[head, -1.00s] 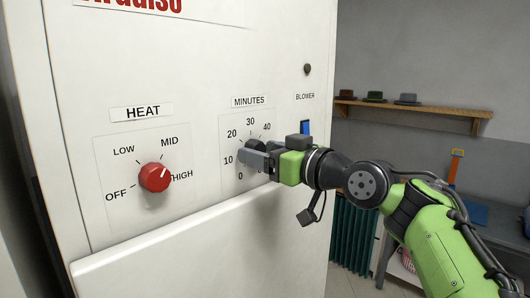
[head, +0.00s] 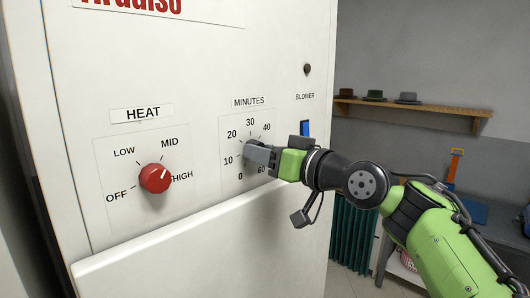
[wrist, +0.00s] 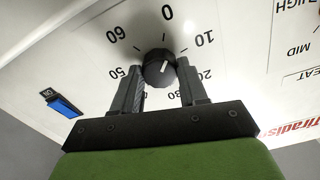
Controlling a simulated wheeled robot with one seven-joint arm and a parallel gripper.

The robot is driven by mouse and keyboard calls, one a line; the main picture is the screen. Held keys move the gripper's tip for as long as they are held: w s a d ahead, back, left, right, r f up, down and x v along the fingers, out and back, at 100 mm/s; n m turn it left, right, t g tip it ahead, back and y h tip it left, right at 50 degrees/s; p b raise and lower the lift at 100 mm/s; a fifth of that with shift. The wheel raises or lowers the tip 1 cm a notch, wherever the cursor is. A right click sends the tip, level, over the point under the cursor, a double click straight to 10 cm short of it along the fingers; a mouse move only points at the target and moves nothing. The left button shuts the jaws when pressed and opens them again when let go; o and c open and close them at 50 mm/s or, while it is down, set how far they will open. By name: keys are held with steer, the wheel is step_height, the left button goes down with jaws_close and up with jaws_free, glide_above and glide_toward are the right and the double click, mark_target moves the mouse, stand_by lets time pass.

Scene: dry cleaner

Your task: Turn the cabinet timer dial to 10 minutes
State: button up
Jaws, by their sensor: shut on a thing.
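The cabinet timer dial (wrist: 156,70) is a black round knob with a white pointer line, under the MINUTES label (head: 249,102) on the white cabinet. My gripper (wrist: 162,84) has one finger on each side of the dial and is shut on it. In the wrist view, the pointer line leans toward the part of the scale between 0 and 10; its exact reading is hard to tell. The printed 10 mark (wrist: 204,38) is clear of the fingers in the wrist view.
A red HEAT knob (head: 155,178) is left of the timer, pointing near HIGH. A blue BLOWER switch (head: 306,128) is just right, close above my gripper. A ledge (head: 180,235) juts out below the controls. A shelf with hats (head: 410,105) is on the back wall.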

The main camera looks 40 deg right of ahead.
steer(key=shift+m+p, duration=0.3)
steer(key=shift+m, duration=3.3)
steer(key=o, duration=1.1)
steer(key=shift+c, duration=0.2)
steer(key=s+b, duration=0.1)
steer(key=s, duration=1.5)
steer(key=shift+d, duration=0.2)
